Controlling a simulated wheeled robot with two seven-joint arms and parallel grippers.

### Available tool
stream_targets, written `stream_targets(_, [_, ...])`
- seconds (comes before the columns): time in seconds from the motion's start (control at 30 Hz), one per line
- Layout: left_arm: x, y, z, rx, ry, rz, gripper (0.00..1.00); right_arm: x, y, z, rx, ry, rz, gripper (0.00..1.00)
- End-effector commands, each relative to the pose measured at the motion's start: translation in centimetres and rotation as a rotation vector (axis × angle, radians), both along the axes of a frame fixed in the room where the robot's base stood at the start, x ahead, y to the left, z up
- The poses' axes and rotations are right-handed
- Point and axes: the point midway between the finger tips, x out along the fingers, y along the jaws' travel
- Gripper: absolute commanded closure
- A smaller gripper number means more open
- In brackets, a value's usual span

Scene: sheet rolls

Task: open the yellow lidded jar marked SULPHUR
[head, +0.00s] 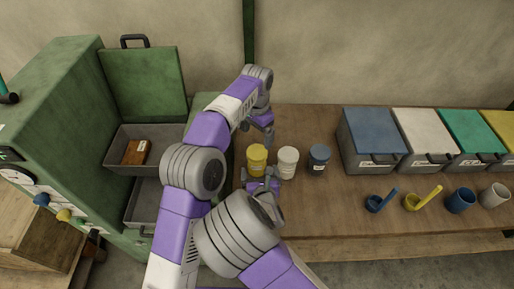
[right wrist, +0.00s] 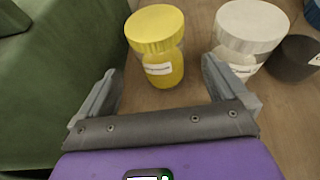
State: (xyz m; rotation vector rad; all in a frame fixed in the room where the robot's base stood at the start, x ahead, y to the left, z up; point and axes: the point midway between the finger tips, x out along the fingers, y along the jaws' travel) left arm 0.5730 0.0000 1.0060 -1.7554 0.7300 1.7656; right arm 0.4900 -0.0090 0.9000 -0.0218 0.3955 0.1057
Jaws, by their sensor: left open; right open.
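The yellow jar (head: 257,160) stands upright on the wooden bench with its yellow lid (right wrist: 154,26) on. Its white label (right wrist: 158,69) is too small to read. My right gripper (head: 263,180) is open on the near side of the jar. In the right wrist view the jar stands ahead, between the directions of the two spread fingers (right wrist: 159,76), which are not closed on it. My left gripper (head: 262,128) is open just behind and above the jar, apart from the lid as far as I can tell.
A white jar (head: 288,162) stands close right of the yellow one, then a dark blue jar (head: 318,160). Lidded bins (head: 372,138), scoops (head: 378,203) and cups (head: 460,200) are further right. A green cabinet (head: 60,120) with open drawers (head: 150,160) stands left.

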Motion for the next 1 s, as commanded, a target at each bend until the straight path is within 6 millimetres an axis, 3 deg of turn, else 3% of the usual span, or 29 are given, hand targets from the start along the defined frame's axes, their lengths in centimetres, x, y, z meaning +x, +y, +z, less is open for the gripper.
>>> stream_targets(0.53, [0.0,0.0,0.0,-0.001,-0.001,0.0,0.03,6.1,0.6,-2.6,0.001,0.001,-0.002,0.0])
stream_targets(0.93, [0.0,0.0,0.0,-0.001,-0.001,0.0,0.03,6.9,0.7,-3.0,0.001,0.002,0.0,0.0])
stream_targets(1.0, [0.0,0.0,0.0,-0.001,-0.001,0.0,0.03,6.8,0.7,-2.9,0.001,0.002,0.0,0.09])
